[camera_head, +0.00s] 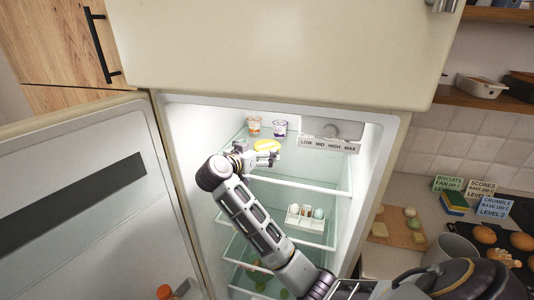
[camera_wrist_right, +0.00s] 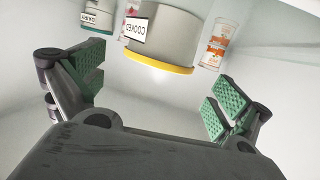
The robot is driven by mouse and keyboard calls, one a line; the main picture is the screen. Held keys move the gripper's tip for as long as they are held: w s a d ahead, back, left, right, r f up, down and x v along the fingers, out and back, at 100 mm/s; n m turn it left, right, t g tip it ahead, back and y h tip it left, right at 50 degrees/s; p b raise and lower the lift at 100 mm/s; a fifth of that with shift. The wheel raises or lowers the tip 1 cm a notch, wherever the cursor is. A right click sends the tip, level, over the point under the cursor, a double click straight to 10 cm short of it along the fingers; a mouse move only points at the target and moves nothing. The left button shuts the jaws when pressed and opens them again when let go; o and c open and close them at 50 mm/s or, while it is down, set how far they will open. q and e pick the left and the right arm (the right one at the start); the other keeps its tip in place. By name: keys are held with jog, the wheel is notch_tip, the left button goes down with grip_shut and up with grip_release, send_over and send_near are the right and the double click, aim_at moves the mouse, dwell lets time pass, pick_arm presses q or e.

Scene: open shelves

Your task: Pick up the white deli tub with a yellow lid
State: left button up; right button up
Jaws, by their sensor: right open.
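The white deli tub (camera_wrist_right: 178,35) with a yellow lid shows in the right wrist view, which appears upside down, so the lid lies at the bottom of it. It bears a label reading COOKED. In the head view its yellow lid (camera_head: 267,145) shows on the fridge's top shelf, just behind my right gripper (camera_head: 268,158). My right gripper (camera_wrist_right: 157,88) is open and empty in the wrist view, its green-padded fingers spread wide. The tub is ahead of the gap between them, apart from both fingers. My left gripper is not in view.
Two small cups, an orange-marked one (camera_head: 254,124) and a purple-marked one (camera_head: 280,128), stand behind the tub. A tub labelled DAIRY (camera_wrist_right: 97,17) is near it in the wrist view. The egg holder (camera_head: 305,220) is on a lower shelf. The fridge door (camera_head: 85,220) stands open at left.

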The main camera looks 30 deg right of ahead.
aim_at(267, 146)
jog(key=shift+p+x, duration=0.3)
jog(key=shift+x, duration=2.25)
jog(key=shift+c, duration=0.3)
jog(key=c, duration=1.1)
jog(key=shift+r, duration=0.1)
notch_tip(267, 146, up, 10)
